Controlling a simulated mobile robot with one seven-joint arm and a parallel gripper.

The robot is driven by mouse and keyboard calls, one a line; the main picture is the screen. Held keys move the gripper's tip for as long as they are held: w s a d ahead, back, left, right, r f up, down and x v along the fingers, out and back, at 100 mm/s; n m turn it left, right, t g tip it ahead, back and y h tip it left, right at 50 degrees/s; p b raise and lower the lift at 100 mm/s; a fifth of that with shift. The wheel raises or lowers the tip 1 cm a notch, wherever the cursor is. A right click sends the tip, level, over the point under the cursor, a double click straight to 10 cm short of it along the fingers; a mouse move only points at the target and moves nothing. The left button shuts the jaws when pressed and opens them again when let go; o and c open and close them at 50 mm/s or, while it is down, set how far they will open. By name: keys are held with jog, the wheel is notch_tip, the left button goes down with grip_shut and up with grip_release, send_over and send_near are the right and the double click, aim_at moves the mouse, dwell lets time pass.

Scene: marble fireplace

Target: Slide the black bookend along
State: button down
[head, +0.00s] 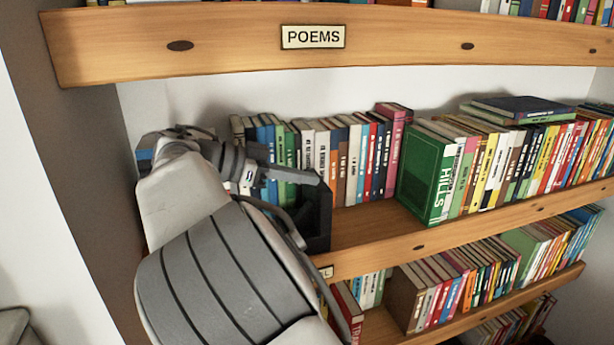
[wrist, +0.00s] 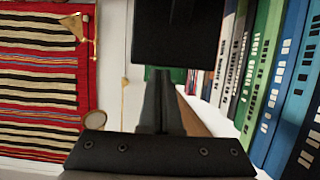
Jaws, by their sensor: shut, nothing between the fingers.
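The black bookend (head: 318,218) stands on the middle shelf near its front edge, beside the left group of books. In the wrist view the bookend (wrist: 178,32) is a dark block just beyond the fingertips. My gripper (head: 314,178) reaches in from the left and its tips are at the bookend's upper part. In the wrist view my gripper (wrist: 160,74) has its fingers together and nothing between them. I cannot tell whether the tips touch the bookend. My arm hides part of the bookend and the lower left books.
A row of books (head: 350,155) stands behind the bookend. A green book (head: 428,178) begins the right group. Bare shelf (head: 365,225) lies between them. The POEMS shelf board (head: 220,45) is above. A striped textile (wrist: 40,75) shows in the wrist view.

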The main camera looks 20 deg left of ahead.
jog(key=v, duration=0.7)
jog(key=shift+s, duration=0.2)
